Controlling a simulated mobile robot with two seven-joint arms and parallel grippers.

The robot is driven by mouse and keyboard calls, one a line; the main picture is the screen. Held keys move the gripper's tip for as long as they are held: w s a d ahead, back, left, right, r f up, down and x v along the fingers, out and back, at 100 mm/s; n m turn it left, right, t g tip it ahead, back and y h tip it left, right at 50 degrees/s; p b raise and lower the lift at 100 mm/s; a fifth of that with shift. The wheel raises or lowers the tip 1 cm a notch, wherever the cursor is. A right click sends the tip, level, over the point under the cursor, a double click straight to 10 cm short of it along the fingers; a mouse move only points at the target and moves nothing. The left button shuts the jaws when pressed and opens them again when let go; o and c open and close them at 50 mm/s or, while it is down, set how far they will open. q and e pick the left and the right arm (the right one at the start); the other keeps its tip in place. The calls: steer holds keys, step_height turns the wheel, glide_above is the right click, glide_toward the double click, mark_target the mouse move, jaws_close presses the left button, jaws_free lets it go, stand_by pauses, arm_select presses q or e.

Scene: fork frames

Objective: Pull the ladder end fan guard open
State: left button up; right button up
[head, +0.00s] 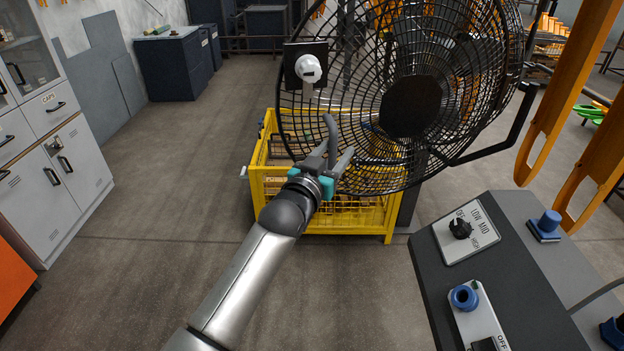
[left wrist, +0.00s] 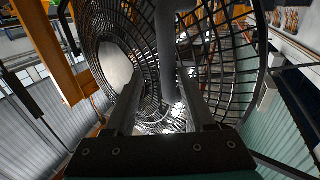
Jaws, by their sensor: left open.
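The fan guard (head: 455,125) is a round black wire cage with a solid black disc in its middle, at the upper centre right of the head view. It also fills much of the left wrist view (left wrist: 215,62). A white rounded handle (head: 310,68) on a black square plate sits at the guard's left side. My left gripper (head: 338,137) is open, below the handle and in front of the guard's lower left. My right gripper is not in view.
A yellow wire crate (head: 262,178) stands on the floor behind the gripper. A grey control console (head: 440,275) with knobs is at lower right. Orange posts (head: 560,85) rise at right. White cabinets (head: 60,190) stand at left. The floor at centre left is clear.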

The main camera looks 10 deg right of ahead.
arm_select(q)
steer(key=v, duration=1.4)
steer(key=a+f+n+g+y+b, duration=0.1)
steer(key=a+f+y+b, duration=0.15)
steer(key=f, duration=0.85)
steer(key=a+f+n+g+y+b, duration=0.1)
steer(key=a+f+y+b, duration=0.15)
steer(key=f, duration=0.85)
steer(key=s+a+f+n+g+y+b, duration=0.15)
steer(key=s+a+f, duration=0.25)
steer(key=f, duration=0.7)
steer(key=s+a+f+g+y+b, duration=0.1)
steer(key=s+a+f+g+b, duration=0.2)
steer(key=f, duration=0.9)
steer(key=s+a+f+g+y+b, duration=0.15)
steer(key=s+a+f, duration=0.25)
steer(key=s+f, duration=0.45)
steer(key=s+a+f+g+b, duration=0.2)
steer(key=s+a+f+b, duration=0.15)
steer(key=s+f, duration=0.55)
steer(key=s+a+f+g+b, duration=0.1)
steer(key=s+a+f+g, duration=0.1)
steer(key=s+f, duration=0.3)
steer(key=s+a+f+n+g+y+b, duration=0.1)
steer(key=s+a+f, duration=0.2)
steer(key=s, duration=1)
step_height(320, 180, down, 2)
steer(key=shift+s+a+f+g+b, duration=0.2)
steer(key=shift+s+g+b, duration=0.15)
steer(key=shift+g+b, duration=0.05)
